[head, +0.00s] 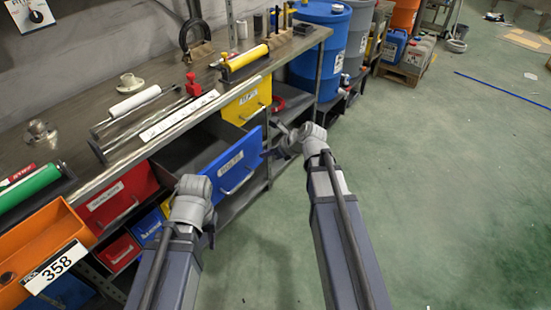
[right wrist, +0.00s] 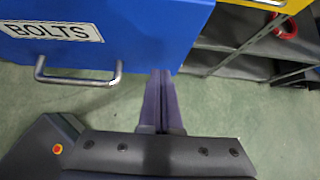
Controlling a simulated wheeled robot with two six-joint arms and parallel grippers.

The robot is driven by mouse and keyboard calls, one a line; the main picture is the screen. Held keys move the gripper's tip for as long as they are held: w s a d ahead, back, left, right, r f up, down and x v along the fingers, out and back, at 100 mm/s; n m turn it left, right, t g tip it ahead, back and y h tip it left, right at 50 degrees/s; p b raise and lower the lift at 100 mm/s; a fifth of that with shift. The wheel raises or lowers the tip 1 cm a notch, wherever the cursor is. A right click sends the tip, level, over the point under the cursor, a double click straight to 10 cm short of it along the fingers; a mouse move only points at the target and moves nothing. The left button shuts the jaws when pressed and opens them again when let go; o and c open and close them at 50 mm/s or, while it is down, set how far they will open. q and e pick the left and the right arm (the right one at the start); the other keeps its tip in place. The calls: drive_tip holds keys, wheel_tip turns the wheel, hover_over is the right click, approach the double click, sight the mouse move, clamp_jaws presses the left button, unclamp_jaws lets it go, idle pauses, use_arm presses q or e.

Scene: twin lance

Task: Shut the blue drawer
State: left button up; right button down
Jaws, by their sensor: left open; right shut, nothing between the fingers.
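The blue drawer (head: 228,170), labelled BOLTS, is pulled out from under the workbench, and its dark inside shows behind the front. Its front with a silver handle (right wrist: 80,78) also fills the top of the right wrist view. My right gripper (head: 266,153) is at the right edge of the drawer front. Its fingers (right wrist: 160,74) are together and empty, with the tips at the front's lower edge, right of the handle; I cannot tell whether they touch. My left gripper (head: 210,232) is near the left end of the drawer front, open, its fingers mostly hidden by its wrist.
A red drawer (head: 112,197) is left of the blue one, and a yellow drawer (head: 247,103) is right of it. An orange bin (head: 40,245) juts out at the left. The workbench (head: 95,125) holds tools and rollers.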

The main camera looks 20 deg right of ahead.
drive_tip(key=shift+w+a, duration=0.3)
drive_tip(key=shift+w, duration=0.15)
drive_tip(key=w+a, duration=0.4)
drive_tip(key=w, duration=0.1)
drive_tip(key=w+a, duration=0.4)
drive_tip(key=w, duration=0.2)
drive_tip(key=w+a, duration=0.3)
drive_tip(key=w, duration=0.2)
drive_tip(key=shift+w+a, duration=0.15)
drive_tip(key=shift+a, duration=0.25)
drive_tip(key=shift+w+a+r, duration=0.1)
drive_tip(key=shift+w+a, duration=0.05)
drive_tip(key=shift+w, duration=0.05)
drive_tip(key=s+d, duration=0.1)
drive_tip(key=s, duration=0.1)
drive_tip(key=s+d, duration=0.1)
drive_tip(key=s, duration=0.1)
drive_tip(key=shift+d, duration=0.35)
use_arm(q)
wheel_tip(320, 180, up, 7)
drive_tip(key=p, duration=0.7)
drive_tip(key=shift+a, duration=0.35)
use_arm(e)
drive_tip(key=v, duration=0.9)
drive_tip(key=shift+d+r, duration=0.15)
drive_tip(key=shift+r, duration=0.1)
